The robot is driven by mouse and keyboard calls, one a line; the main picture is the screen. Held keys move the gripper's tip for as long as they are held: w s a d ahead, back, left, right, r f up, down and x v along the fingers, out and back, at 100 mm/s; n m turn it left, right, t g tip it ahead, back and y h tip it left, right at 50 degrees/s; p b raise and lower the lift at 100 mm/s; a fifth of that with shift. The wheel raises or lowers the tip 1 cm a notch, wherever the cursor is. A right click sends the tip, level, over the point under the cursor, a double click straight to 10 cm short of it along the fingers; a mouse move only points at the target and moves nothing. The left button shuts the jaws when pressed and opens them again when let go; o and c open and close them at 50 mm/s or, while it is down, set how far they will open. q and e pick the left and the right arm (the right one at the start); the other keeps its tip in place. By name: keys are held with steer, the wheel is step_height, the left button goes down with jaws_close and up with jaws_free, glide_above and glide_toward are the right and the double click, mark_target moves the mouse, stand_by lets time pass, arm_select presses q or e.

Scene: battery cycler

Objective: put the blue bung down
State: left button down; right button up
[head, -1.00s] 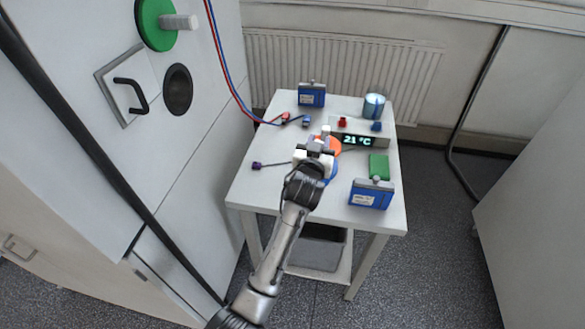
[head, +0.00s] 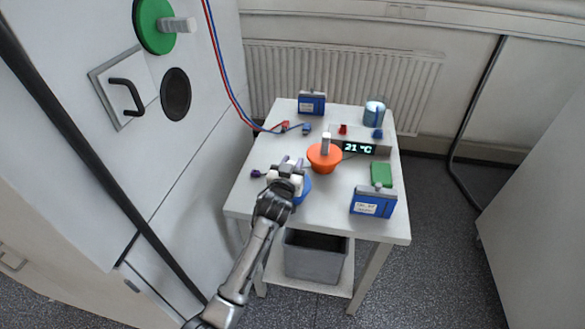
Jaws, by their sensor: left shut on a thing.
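The blue bung (head: 305,188) is at the front left of the white table (head: 332,212), mostly hidden behind my left gripper (head: 287,172). My left gripper is shut on it. I cannot tell whether the bung touches the table top. An orange bung (head: 322,160) with a pale upright handle stands just to the right and behind, apart from my gripper. My right gripper is not in view.
A display reading 21 °C (head: 359,148), a green block (head: 381,174), a front blue battery (head: 372,202), a back blue battery (head: 311,102) and a metal can (head: 374,113) stand around. A purple-tipped lead (head: 257,173) lies left. The front middle is clear.

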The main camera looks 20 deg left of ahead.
arm_select(q)
steer(key=shift+f, duration=0.2)
steer(key=c, duration=0.8)
jaws_free()
steer(key=shift+f, duration=0.15)
steer(key=shift+c, duration=0.2)
steer(key=shift+s+r, duration=0.2)
steer(key=s+d+p, duration=0.1)
steer(key=s+p, duration=0.2)
steer(key=s, duration=0.8)
steer(key=shift+s, duration=0.3)
